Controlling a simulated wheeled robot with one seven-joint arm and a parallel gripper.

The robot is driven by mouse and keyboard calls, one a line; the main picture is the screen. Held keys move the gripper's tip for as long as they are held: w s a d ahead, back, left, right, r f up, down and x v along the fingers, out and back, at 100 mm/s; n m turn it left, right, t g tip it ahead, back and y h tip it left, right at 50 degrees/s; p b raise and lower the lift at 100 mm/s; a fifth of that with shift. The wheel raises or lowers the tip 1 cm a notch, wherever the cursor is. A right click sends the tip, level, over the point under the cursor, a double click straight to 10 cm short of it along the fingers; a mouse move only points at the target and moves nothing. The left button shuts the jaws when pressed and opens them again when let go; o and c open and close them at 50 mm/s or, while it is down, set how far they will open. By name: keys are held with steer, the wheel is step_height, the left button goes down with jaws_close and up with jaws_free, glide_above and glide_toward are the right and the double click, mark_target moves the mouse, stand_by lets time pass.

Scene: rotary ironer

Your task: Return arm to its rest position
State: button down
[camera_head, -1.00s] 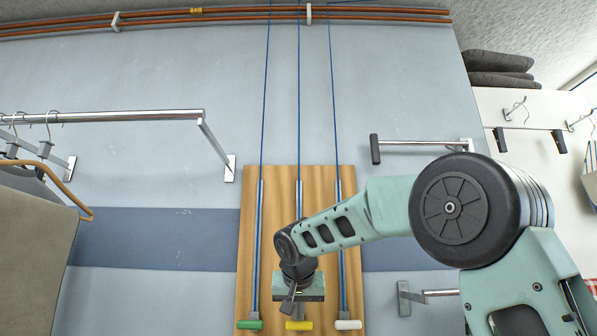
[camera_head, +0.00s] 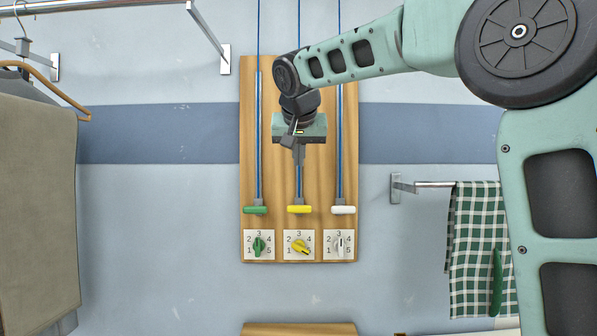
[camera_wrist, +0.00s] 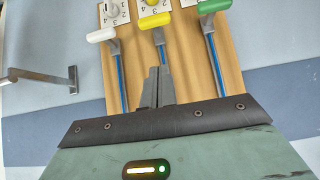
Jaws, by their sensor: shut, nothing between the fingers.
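My gripper (camera_head: 299,158) is in front of the wooden board (camera_head: 248,140), pointing down above the yellow handle (camera_head: 299,209). Its fingers are together and empty; they also show in the wrist view (camera_wrist: 157,85), a little apart from the yellow handle (camera_wrist: 155,20). My teal arm reaches in from the right. A green handle (camera_head: 255,210) hangs to the left and a white handle (camera_head: 343,210) to the right, at about the same height. Below them are a green dial (camera_head: 259,246), a yellow dial (camera_head: 300,246) and a white dial (camera_head: 340,244), on numbered plates.
A brown garment (camera_head: 35,190) hangs at the left below a metal rail (camera_head: 95,4). A green checked cloth (camera_head: 475,250) hangs from a short rail (camera_head: 430,184) at the right. Another wooden edge (camera_head: 299,329) shows at the bottom.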

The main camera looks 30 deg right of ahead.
steer(key=s+a+f+n+g+y+p, duration=0.25)
steer(key=s+a+f+n, duration=0.2)
steer(key=a+f, duration=0.45)
steer(key=s+a+f+n+g+y+p, duration=0.1)
steer(key=s+a+f+n+y, duration=0.2)
steer(key=s+a+f, duration=0.55)
steer(key=s+a+f+n+g+p, duration=0.1)
steer(key=s+a+f+n, duration=0.1)
steer(key=s, duration=0.5)
steer(key=s+a+f+n+g+p, duration=0.1)
steer(key=s+a+f+n, duration=0.1)
steer(key=s+f, duration=0.3)
steer(key=s+a+f+n+g+p, duration=0.1)
steer(key=s+a+f+n+g, duration=0.1)
steer(key=s, duration=0.7)
step_height(320, 180, down, 2)
steer(key=shift+a+f+n+p, duration=0.3)
steer(key=shift+a+n, duration=0.15)
steer(key=shift+a, duration=0.75)
steer(key=shift+r, duration=0.1)
